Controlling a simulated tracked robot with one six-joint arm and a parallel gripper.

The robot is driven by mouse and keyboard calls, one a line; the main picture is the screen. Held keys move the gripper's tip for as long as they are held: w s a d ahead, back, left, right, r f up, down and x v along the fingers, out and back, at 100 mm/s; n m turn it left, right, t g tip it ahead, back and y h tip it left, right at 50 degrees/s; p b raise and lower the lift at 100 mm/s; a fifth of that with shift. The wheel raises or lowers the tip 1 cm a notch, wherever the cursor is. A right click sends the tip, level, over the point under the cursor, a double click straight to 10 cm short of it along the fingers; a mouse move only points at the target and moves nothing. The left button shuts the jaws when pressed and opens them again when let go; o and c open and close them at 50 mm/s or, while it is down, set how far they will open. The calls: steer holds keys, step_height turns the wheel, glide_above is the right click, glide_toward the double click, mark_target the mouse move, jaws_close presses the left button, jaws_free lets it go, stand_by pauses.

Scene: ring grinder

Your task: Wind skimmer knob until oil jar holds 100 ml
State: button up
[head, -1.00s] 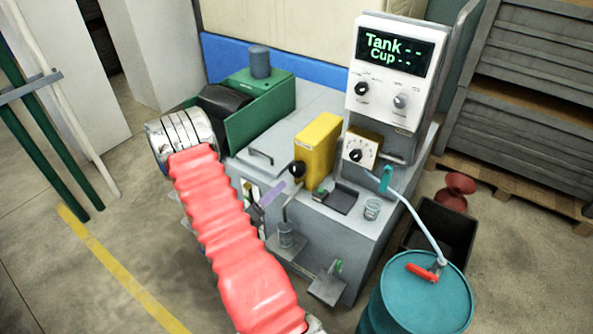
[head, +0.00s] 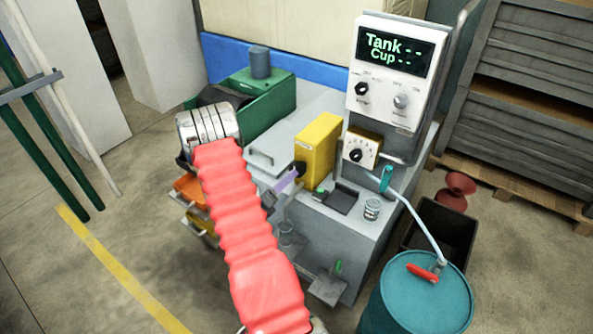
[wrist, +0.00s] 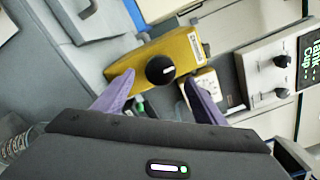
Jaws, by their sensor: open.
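The yellow skimmer box (head: 318,148) stands on the grey machine top with a black knob (head: 300,168) on its front. In the wrist view the round black knob (wrist: 160,69), with a white pointer line, shows between my purple fingertips. My gripper (wrist: 157,84) is open, one finger to each side of the knob; I cannot tell whether they reach around it. In the head view a purple finger of my gripper (head: 286,180) is close to the knob. A clear jar (head: 287,236) stands on a low front shelf, partly hidden by my arm; its oil level is not readable.
The display panel (head: 395,60) reads "Tank --, Cup --". A smaller dial (head: 357,154) sits right of the skimmer. A small glass (head: 372,209) stands on the machine top. A teal drum (head: 418,300) with a pump stands at the lower right.

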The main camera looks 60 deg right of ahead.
mark_target(297, 169)
steer(key=d, duration=0.5)
steer(key=s+d, duration=0.1)
steer(key=d, duration=0.1)
steer(key=shift+d, duration=0.2)
steer(key=shift+c, duration=0.2)
steer(key=c, duration=1)
steer(key=shift+f+m, duration=0.1)
steer(key=shift+m, duration=0.2)
